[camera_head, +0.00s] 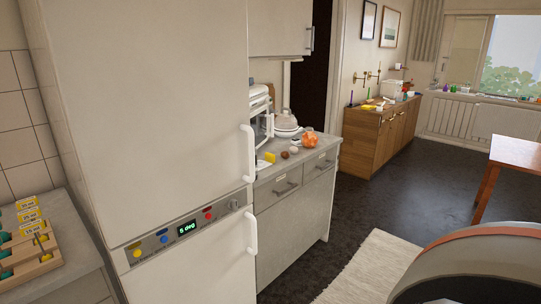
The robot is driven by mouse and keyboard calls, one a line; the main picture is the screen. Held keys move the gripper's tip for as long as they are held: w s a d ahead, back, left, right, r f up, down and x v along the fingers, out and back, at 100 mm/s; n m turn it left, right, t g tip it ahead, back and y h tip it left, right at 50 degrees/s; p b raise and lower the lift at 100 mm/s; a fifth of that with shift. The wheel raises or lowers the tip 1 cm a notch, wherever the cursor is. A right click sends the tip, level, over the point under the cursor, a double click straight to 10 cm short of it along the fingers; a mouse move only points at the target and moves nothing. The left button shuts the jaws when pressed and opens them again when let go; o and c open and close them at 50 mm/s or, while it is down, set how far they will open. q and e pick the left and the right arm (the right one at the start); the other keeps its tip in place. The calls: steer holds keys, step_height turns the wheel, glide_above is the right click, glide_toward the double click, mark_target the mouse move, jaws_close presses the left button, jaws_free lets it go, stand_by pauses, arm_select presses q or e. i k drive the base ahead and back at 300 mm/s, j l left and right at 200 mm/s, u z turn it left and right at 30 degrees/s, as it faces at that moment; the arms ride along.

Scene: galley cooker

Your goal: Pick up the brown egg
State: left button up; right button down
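A small brown rounded thing (285,155), which looks like the brown egg, lies on the grey counter (266,173) beyond the fridge. It is small and far off, so its exact shape is hard to tell. Neither of my grippers is in view. A large curved grey part with an orange band at the bottom right seems to be mine.
A tall white fridge (150,110) with handles stands close in front. An orange round thing (310,138) and a white appliance (260,112) share the counter. A wooden sideboard (372,135), a table (519,150) and a pale rug (365,268) lie right; dark floor (400,190) is open between.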

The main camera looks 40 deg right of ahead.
mark_target(285, 154)
steer(key=z, duration=1.3)
steer(key=i+j, duration=0.1)
steer(key=i+u, duration=0.1)
steer(key=u, duration=0.3)
steer(key=i+l+u, duration=0.1)
steer(key=u, duration=0.25)
steer(key=i+l+u, duration=0.15)
steer(key=l+u, duration=0.55)
steer(key=l, duration=0.2)
steer(key=i+l+u, duration=0.1)
steer(key=l+u, duration=0.15)
steer(key=l, duration=0.75)
steer(key=l+u, duration=0.3)
steer(key=l, duration=0.65)
